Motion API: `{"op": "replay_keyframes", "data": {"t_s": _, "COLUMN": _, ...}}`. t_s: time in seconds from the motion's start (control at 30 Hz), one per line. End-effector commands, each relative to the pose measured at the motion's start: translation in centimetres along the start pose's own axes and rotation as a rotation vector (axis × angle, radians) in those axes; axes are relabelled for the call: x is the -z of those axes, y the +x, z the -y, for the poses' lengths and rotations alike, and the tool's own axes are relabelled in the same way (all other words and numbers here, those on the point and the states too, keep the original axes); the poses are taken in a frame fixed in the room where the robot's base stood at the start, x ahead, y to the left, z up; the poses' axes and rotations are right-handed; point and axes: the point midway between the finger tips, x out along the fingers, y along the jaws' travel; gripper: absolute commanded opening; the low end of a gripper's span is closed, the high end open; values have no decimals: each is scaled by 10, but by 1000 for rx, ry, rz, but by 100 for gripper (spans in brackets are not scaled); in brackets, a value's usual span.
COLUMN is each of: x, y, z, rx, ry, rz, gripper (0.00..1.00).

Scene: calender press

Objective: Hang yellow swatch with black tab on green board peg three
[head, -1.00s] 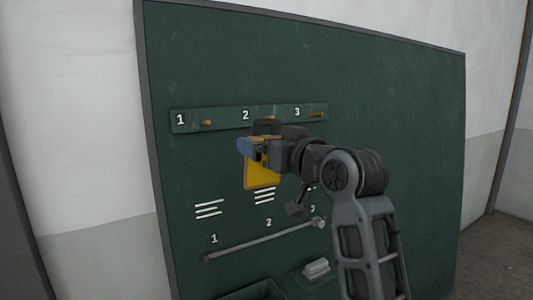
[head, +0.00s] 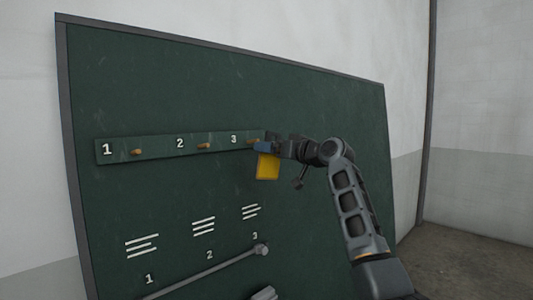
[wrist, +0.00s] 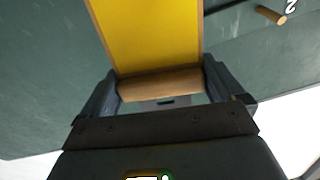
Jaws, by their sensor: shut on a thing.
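The yellow swatch (head: 268,167) hangs below my gripper (head: 264,147) in the head view, in front of the green board (head: 330,115). In the wrist view, the yellow sheet (wrist: 148,35) runs up from a wooden bar (wrist: 160,85) between my two fingers. My gripper (wrist: 160,90) is shut on this bar. The black tab cannot be made out clearly.
Pegs one (head: 137,152) and two (head: 204,146) are bare on the same rail, further left. Peg two also shows in the wrist view (wrist: 270,15). A grey rod (head: 215,268) crosses the lower board. The board right of my gripper is clear.

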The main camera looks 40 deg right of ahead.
Motion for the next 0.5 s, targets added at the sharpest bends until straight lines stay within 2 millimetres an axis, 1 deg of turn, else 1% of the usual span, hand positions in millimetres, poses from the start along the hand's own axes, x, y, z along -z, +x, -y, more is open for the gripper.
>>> {"op": "replay_keyframes", "data": {"t_s": 0.5, "x": -2, "y": 27, "z": 1, "rx": 1, "ry": -2, "rz": 0, "gripper": 65}}
